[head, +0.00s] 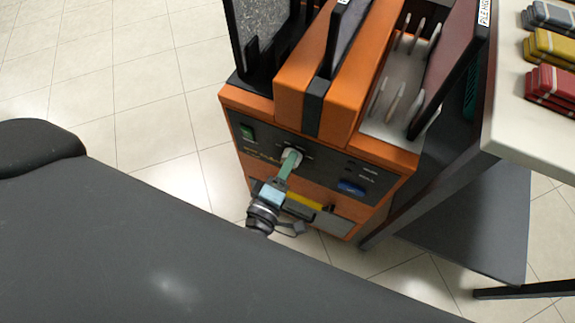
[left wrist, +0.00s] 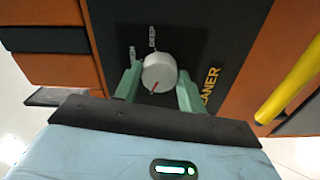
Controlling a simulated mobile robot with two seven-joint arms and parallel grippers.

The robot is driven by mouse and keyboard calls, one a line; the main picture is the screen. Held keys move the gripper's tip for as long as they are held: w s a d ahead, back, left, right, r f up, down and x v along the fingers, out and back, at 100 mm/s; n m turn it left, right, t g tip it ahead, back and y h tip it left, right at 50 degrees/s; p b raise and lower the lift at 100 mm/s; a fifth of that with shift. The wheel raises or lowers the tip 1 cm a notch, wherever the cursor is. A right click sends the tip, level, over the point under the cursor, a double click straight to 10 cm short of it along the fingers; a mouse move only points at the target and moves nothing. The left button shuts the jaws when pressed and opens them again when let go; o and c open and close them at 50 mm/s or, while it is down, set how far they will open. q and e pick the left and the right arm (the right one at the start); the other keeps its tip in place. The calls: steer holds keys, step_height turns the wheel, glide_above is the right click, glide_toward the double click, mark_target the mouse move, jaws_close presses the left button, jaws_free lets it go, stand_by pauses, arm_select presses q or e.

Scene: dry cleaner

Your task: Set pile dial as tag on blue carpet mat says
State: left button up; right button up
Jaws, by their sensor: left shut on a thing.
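The pile dial is a round white knob (head: 292,156) on the dark front panel of an orange machine (head: 370,105). In the left wrist view the knob (left wrist: 159,72) has a red pointer mark at its lower edge. A label reading DEEP sits above it, with another, unreadable label at its upper left. My left gripper (head: 291,160) is shut on the knob, with a green finger on each side. A grey-blue mat (head: 347,38) stands in the machine's middle slot. A white tag shows at its top edge, cut off and unreadable. My right gripper is not in view.
A speckled grey mat (head: 263,32) and a maroon mat (head: 452,62) stand on either side. The panel also has a green switch (head: 246,132) and a blue knob (head: 351,188). A white table (head: 510,110) with folded cloths stands right. Tiled floor is clear at left.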

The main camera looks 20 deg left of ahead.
arm_select(q)
steer(key=shift+n, duration=0.9)
steer(key=o, duration=1)
steer(key=shift+s+a, duration=0.1)
steer(key=shift+s, duration=3.85)
